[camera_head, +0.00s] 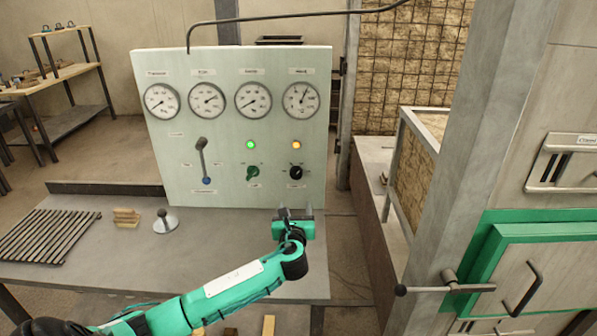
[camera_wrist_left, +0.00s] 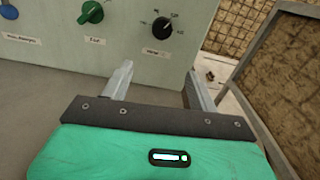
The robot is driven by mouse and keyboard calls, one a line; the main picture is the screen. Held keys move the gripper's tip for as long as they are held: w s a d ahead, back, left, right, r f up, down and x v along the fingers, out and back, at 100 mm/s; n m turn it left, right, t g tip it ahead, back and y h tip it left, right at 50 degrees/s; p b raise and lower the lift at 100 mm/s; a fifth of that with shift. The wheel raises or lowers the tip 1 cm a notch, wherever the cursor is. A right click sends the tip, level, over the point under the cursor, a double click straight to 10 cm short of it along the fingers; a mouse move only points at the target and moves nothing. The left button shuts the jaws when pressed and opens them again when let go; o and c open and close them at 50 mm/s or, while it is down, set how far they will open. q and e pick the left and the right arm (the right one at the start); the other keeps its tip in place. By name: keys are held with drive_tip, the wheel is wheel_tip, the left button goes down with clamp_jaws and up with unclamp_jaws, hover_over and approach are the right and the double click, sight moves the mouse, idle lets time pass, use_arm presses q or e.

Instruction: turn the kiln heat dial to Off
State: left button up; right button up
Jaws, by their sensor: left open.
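The black dial (camera_head: 296,172) at the lower right of the pale control panel (camera_head: 225,190), below a lit amber lamp, appears to be the kiln heat dial. It also shows at the top of the left wrist view (camera_wrist_left: 161,27), with small marks around it and a label below, too small to read surely. Its pointer setting is unclear. My left gripper (camera_head: 296,212) is open and empty, below the dial and apart from it, near the panel's bottom edge. In the left wrist view its two fingers (camera_wrist_left: 158,78) point toward the panel, under the dial.
A green knob (camera_head: 253,173) sits left of the dial, and a lever with a blue end (camera_head: 206,180) further left. Gauges (camera_head: 301,99) line the panel top. A metal grate (camera_head: 45,235), a wooden block (camera_head: 127,217) and a small grey-based object (camera_head: 165,222) lie on the bench.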

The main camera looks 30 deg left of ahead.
use_arm(q)
drive_tip(key=w, duration=0.1)
approach(296, 176)
drive_tip(key=x, duration=0.8)
drive_tip(key=shift+p, duration=0.4)
drive_tip(key=shift+w+a+m, duration=0.1)
drive_tip(key=shift+w+m, duration=0.15)
drive_tip(key=shift+m, duration=0.05)
drive_tip(key=c, duration=0.9)
drive_tip(key=shift+c, duration=0.3)
use_arm(e)
drive_tip(key=shift+s+a+r, duration=0.1)
drive_tip(key=shift+s+a, duration=0.1)
drive_tip(key=shift+s, duration=0.25)
drive_tip(key=shift+s+a+r, duration=0.1)
drive_tip(key=shift+s+a, duration=0.1)
drive_tip(key=shift+s, duration=0.2)
